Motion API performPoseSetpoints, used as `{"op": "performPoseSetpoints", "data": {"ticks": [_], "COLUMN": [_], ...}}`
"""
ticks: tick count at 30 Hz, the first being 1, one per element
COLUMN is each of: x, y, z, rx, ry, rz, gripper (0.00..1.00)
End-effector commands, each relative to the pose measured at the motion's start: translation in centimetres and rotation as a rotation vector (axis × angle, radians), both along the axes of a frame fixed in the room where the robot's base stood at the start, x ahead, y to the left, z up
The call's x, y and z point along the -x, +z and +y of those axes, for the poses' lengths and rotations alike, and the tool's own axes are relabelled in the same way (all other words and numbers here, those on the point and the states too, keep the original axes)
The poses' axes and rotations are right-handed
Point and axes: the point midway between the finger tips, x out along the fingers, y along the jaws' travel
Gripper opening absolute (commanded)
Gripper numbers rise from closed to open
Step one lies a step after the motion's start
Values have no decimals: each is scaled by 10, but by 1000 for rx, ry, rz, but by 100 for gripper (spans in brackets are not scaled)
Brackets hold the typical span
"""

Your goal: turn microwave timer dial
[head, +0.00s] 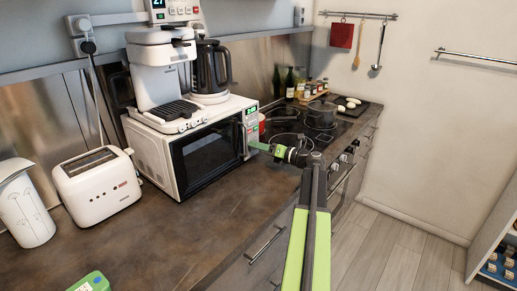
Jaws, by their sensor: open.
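A white microwave (195,150) stands on the brown counter, its dark door facing me. Its narrow control panel (251,127) is at the right end of the front, with a small green display near the top. The timer dial is too small to make out, and the lower panel is partly behind my gripper. My gripper (255,145) points left at the panel from the right, its tip in front of the panel's lower part. I cannot tell whether it touches. It is open and I see nothing held in it.
A coffee machine (163,68) stands on the microwave. A toaster (98,185) and a white jug (24,205) are on the counter to the left. A dark pot (321,114) sits on the hob at right. The counter in front of the microwave is clear.

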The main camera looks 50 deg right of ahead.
Motion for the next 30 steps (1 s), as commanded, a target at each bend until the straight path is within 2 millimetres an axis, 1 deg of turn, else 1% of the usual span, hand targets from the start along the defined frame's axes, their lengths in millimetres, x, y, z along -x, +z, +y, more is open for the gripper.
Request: {"op": "performPoseSetpoints", "data": {"ticks": [2, 4, 7, 18, 21, 24, 27, 30], "x": [1, 6, 23, 124, 145, 161, 169, 172], "y": [0, 1, 2, 6, 6, 7, 7, 7], "z": [0, -1, -4, -24, -28, -31, -33, -33], "rx": [0, 0, 0, -1, 0, 0, 0, 0], "ry": [-1, -1, -3, -4, -3, -2, 0, 0], "rz": [-1, 0, -1, 0, 0, 0, 0, 0], "gripper": [55, 55, 55, 55, 55, 55, 55, 55]}}
